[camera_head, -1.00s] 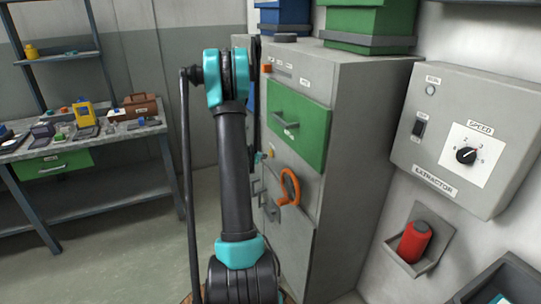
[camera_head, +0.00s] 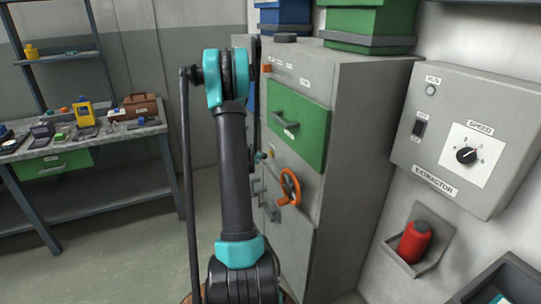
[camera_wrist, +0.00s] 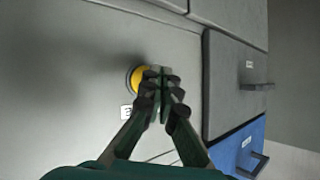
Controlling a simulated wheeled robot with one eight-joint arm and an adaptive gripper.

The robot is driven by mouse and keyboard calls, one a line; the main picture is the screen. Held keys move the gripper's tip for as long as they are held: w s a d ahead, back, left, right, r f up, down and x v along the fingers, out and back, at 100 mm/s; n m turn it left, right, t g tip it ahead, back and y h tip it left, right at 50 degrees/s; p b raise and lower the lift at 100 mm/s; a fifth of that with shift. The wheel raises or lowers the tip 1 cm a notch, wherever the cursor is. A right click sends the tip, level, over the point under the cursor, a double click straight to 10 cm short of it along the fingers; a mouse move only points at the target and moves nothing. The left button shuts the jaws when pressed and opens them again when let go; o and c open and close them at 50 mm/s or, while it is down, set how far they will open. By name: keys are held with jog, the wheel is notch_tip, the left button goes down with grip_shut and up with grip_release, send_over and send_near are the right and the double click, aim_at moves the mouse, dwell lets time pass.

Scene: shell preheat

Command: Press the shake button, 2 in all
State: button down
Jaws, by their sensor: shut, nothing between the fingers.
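A round yellow button (camera_wrist: 134,78) is set in a grey cabinet face, just left of my gripper (camera_wrist: 162,78) in the wrist view. My gripper is shut and empty. Its fingertips cover the right part of the button, and I cannot tell whether they touch it. A small white label (camera_wrist: 127,112) sits below the button, partly hidden by a finger and too small to read. In the head view my arm mostly hides the gripper at the cabinet's left edge.
The grey cabinet (camera_head: 345,140) has a green drawer (camera_head: 298,122) and an orange handwheel (camera_head: 290,187). An extractor panel (camera_head: 465,140) and a red cylinder (camera_head: 414,241) in a holder are on the right wall. A cluttered workbench (camera_head: 100,150) stands left.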

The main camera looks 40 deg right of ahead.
jog(key=shift+d, duration=0.1)
jog(key=shift+s+d, duration=0.1)
jog(key=shift+d, duration=0.2)
jog(key=shift+s+d, duration=0.1)
jog(key=shift+d, duration=0.35)
dwell(0.7)
jog(key=shift+a, duration=0.15)
dwell(0.3)
jog(key=shift+w+a, duration=0.2)
jog(key=shift+a, duration=0.5)
jog(key=shift+w+a, duration=0.2)
jog(key=shift+a, duration=0.6)
jog(key=shift+w+a, duration=0.2)
jog(key=shift+a, duration=0.65)
jog(key=shift+w+a, duration=0.2)
jog(key=shift+a, duration=0.6)
